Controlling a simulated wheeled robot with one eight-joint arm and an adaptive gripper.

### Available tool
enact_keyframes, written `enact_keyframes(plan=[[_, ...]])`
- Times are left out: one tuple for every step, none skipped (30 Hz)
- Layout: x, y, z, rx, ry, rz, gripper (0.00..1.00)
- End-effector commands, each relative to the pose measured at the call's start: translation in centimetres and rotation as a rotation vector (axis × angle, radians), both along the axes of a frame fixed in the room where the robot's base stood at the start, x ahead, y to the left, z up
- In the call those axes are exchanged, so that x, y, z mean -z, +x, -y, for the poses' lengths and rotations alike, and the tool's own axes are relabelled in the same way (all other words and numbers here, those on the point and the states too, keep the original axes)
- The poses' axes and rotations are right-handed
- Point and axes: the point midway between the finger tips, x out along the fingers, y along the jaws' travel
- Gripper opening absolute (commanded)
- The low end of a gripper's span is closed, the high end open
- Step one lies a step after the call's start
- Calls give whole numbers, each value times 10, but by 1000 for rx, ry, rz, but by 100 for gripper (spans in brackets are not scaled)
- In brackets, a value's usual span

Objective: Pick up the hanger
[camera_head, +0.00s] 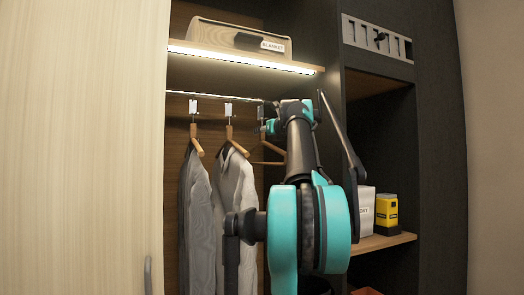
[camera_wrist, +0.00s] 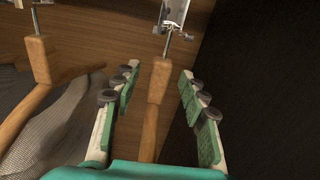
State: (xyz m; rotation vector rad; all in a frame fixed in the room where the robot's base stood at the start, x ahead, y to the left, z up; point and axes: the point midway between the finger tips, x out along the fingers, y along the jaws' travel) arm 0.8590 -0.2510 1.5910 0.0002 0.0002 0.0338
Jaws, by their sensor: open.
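The empty wooden hanger (camera_head: 268,150) hangs from the rail at the right end, partly hidden behind my arm in the head view. In the wrist view the hanger's wooden neck (camera_wrist: 157,95) stands upright, with its metal hook and a bright holder above it. My gripper (camera_wrist: 159,76) is open, with one green-padded finger on each side of the neck. A gap shows on both sides, so the fingers appear apart from the wood. In the head view my gripper (camera_head: 272,126) is beside the hanger's upper part, mostly hidden by my arm.
Two hangers with grey garments (camera_head: 234,190) hang to the left; one hanger (camera_wrist: 40,60) is close in the wrist view. A dark side panel (camera_wrist: 250,70) stands close on the right. A lit shelf (camera_head: 240,58) with a blanket box (camera_head: 225,35) is above the rail.

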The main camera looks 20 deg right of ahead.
Motion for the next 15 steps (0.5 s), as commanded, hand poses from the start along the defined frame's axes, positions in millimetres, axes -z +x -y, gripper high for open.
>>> enact_keyframes(plan=[[1,9,-1,-2,0,0,43],[0,12,-1,-2,0,0,43],[0,16,-1,-2,0,0,43],[0,19,-1,-2,0,0,43],[0,21,-1,-2,0,0,43],[0,24,-1,-1,0,0,43],[0,25,-1,-1,0,0,43],[0,25,-1,-1,0,0,43],[0,26,-1,0,0,0,43],[0,26,-1,0,0,0,43],[0,26,-1,0,0,0,43],[0,26,-1,0,0,0,43],[0,26,-1,0,0,0,43],[0,26,-1,0,0,0,43],[0,26,-1,0,0,0,39]])
